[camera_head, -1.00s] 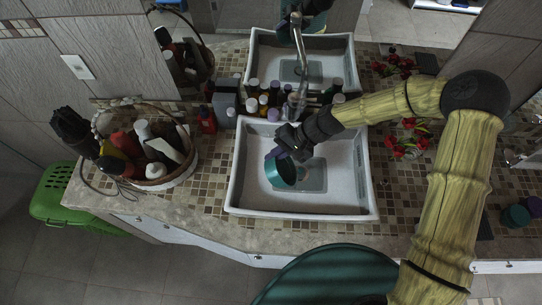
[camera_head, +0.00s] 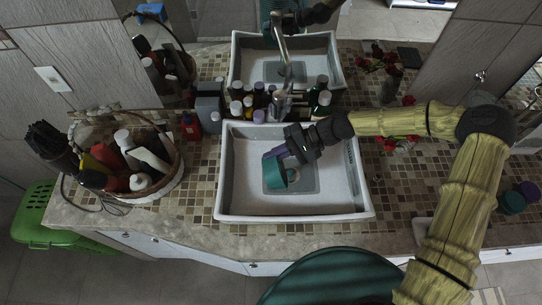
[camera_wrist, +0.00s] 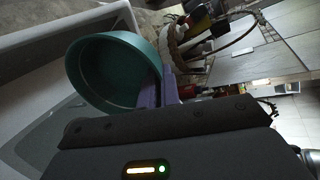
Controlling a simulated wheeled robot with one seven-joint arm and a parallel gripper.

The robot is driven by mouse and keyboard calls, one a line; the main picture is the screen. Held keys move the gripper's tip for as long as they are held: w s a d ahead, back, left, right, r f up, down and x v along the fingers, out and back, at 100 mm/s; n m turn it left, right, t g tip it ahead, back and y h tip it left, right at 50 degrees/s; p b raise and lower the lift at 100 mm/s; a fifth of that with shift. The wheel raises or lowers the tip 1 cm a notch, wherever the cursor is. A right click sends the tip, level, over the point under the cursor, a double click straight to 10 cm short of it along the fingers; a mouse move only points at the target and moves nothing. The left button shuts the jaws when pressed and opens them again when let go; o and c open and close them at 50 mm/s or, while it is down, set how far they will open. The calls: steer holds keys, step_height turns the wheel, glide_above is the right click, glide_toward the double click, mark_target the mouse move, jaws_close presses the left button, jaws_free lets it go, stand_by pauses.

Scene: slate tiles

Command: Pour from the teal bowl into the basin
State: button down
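The teal bowl (camera_head: 274,174) is over the white basin (camera_head: 225,190), tipped on its side with its opening toward the right in the head view. My gripper (camera_head: 277,153) is shut on the bowl's wall, with its purple fingers on either side of it. In the wrist view, the bowl (camera_wrist: 105,75) shows a bare teal inside, and the purple fingers of my gripper (camera_wrist: 160,88) pinch its rim. The basin wall (camera_wrist: 50,28) shows behind it. I see no contents in the bowl and nothing falling from it.
A basket of bottles (camera_head: 150,190) stands left on the tiled counter. Red flowers (camera_head: 400,142) lie to the right. Teal and purple cups (camera_head: 513,202) stand at the far right.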

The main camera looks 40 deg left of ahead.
steer(key=shift+w+d+f+g+y+b, duration=0.2)
steer(key=shift+w+d+g+y+b, duration=0.35)
steer(key=shift+b, duration=0.3)
steer(key=shift+r, duration=0.2)
steer(key=shift+a+r+t+h+p, duration=0.1)
steer(key=shift+r+t+h+p, duration=0.3)
steer(key=shift+p, duration=0.6)
steer(key=t+h+p, duration=0.3)
steer(key=shift+s+r, duration=0.1)
steer(key=shift+r, duration=0.15)
steer(key=shift+p, duration=0.35)
